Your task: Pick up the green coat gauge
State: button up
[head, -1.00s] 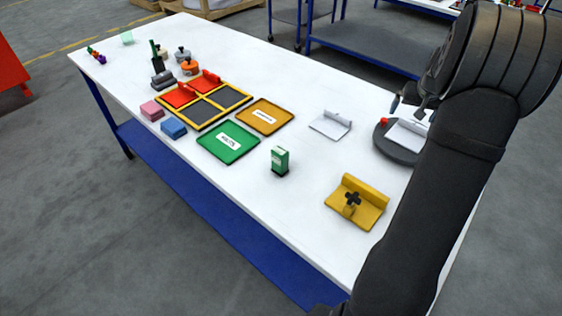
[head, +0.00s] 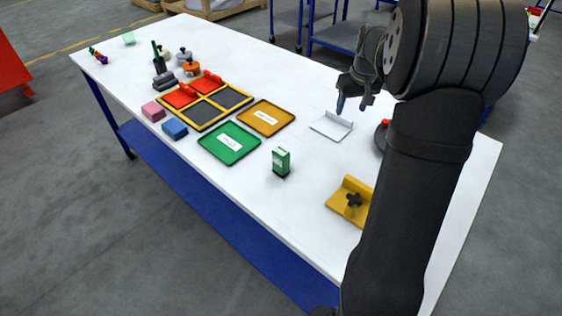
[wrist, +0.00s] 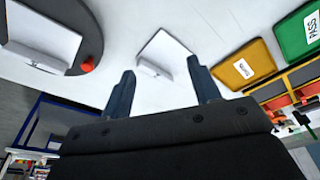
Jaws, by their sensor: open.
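The green coat gauge, a small upright green block with a pale label (head: 281,161), stands on the white table to the right of the green tray in the head view. I do not see it in the wrist view. My gripper (head: 354,104) is above the table near the white angled stand, to the upper right of the gauge and well apart from it. In the wrist view my gripper (wrist: 163,84) shows two spread fingers with nothing between them but table and part of the white stand.
The white stand (head: 331,126) lies below my gripper. A yellow fixture with a black knob (head: 352,200) is right of the gauge. The green tray (head: 212,150), amber tray (head: 282,108) and a red-and-grey sectioned tray (head: 215,119) lie left. Table around the gauge is clear.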

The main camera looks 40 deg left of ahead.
jog(key=s+a+r+n, duration=0.25)
jog(key=s+a, duration=0.35)
jog(key=s, duration=0.4)
jog(key=r+n+g+h, duration=0.1)
jog(key=n+h, duration=0.1)
jog(key=n, duration=0.3)
send_over(281, 161)
jog(key=w+a, duration=0.2)
jog(key=shift+m, duration=0.25)
jog(key=f, duration=1.7)
jog(key=shift+s+d, duration=0.15)
jog(key=shift+d, duration=0.1)
jog(key=shift+c, duration=0.3)
jog(key=c, duration=1.1)
